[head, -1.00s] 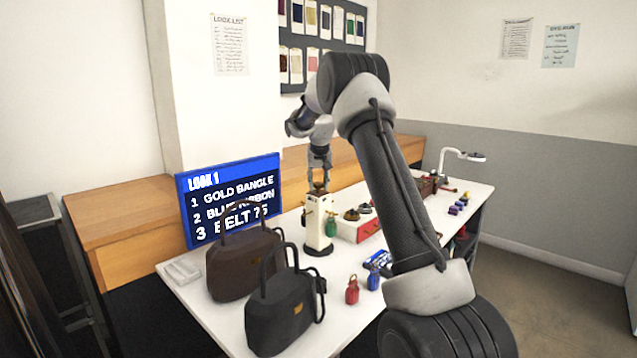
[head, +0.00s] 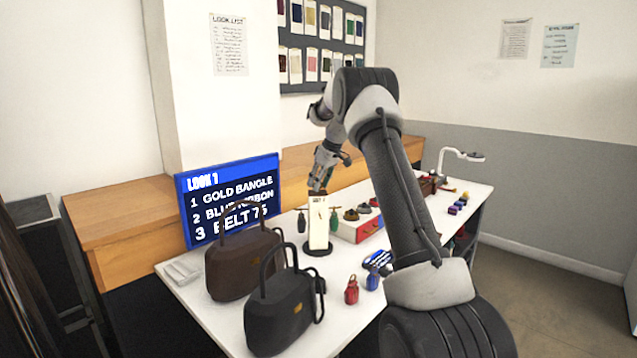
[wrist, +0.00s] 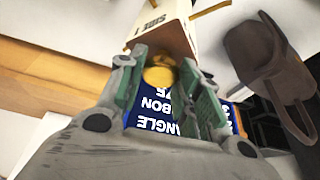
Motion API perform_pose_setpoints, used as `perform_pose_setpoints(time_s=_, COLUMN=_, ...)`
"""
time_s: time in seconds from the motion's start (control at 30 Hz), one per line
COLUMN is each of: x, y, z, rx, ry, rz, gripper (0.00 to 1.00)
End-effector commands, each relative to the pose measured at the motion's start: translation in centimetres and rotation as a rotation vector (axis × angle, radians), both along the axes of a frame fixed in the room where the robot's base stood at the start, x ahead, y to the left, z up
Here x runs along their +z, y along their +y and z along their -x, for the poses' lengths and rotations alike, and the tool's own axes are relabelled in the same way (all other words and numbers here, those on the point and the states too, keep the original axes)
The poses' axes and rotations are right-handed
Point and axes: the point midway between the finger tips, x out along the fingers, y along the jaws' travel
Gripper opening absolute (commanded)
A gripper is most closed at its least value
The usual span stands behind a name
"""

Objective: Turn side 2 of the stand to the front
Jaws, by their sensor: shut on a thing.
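The stand (head: 318,225) is a cream upright post on a round black base (head: 318,249), in the middle of the white table in the head view. One broad face points at the head camera; its small top label is too small to read surely. In the wrist view the brass-coloured knob (wrist: 160,74) sits between the fingers, and a stand face (wrist: 165,18) reads "SIDE 1".
A brown bag (head: 238,267) and a black bag (head: 287,313) stand front left of the stand. A blue look screen (head: 229,203) is behind them. A white box with red drawers (head: 357,229) is close on the right. Red (head: 351,291) and blue (head: 373,279) items stand in front.

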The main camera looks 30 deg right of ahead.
Motion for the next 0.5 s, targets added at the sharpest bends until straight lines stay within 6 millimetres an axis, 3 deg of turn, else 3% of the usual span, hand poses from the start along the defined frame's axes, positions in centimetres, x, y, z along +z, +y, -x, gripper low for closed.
perform_pose_setpoints(time_s=0.5, x=-0.05, y=-0.25, z=-0.19, rx=0.463, ry=0.0, rz=0.002, gripper=0.0)
